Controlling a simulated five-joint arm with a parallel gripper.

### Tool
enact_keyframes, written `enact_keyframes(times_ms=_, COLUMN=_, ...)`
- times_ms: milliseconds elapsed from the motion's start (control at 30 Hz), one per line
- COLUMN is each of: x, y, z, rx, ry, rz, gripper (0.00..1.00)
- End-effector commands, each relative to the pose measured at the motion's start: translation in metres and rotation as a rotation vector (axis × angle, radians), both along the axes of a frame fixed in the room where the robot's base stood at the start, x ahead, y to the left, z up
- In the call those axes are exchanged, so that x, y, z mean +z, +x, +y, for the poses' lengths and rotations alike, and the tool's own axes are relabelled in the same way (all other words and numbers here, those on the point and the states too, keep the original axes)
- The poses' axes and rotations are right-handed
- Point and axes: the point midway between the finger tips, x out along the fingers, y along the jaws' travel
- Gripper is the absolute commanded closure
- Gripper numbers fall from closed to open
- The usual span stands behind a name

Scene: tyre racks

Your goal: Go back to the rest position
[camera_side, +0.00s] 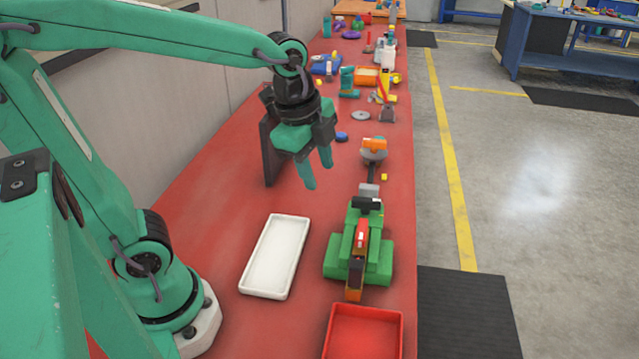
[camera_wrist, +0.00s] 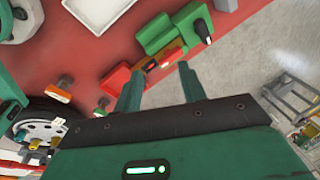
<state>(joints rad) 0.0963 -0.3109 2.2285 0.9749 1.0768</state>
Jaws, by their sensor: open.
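My green arm reaches over the red bench (camera_side: 190,225) in the side view. My gripper (camera_side: 318,172) hangs above the bench with its two fingers pointing down. Its fingers are apart with nothing between them. In the wrist view my gripper (camera_wrist: 160,85) also shows two separate green fingers and no held object. The gripper is up and to the left of a green block-shaped fixture (camera_side: 358,255) that carries red and dark parts. It is apart from everything on the bench.
A white tray (camera_side: 246,291) lies empty near my base. A red bin (camera_side: 328,335) stands at the front edge. Tools, an orange bin (camera_side: 366,76) and a teal drill-like item (camera_side: 347,82) crowd the far bench. The bench left of the gripper is clear; a wall borders it.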

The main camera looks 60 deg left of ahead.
Motion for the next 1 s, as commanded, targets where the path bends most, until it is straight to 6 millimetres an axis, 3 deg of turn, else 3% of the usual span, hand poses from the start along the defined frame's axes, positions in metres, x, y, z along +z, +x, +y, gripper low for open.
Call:
enact_keyframes(times_ms=600, x=0.012, y=-0.065, z=0.025, rx=0.903, ry=-0.311, rz=-0.172, gripper=0.59)
enact_keyframes(times_ms=800, x=0.010, y=-0.075, z=0.029, rx=1.063, ry=-0.387, rz=-0.198, gripper=0.59)
enact_keyframes(times_ms=1000, x=0.010, y=-0.078, z=0.029, rx=1.104, ry=-0.406, rz=-0.201, gripper=0.59)
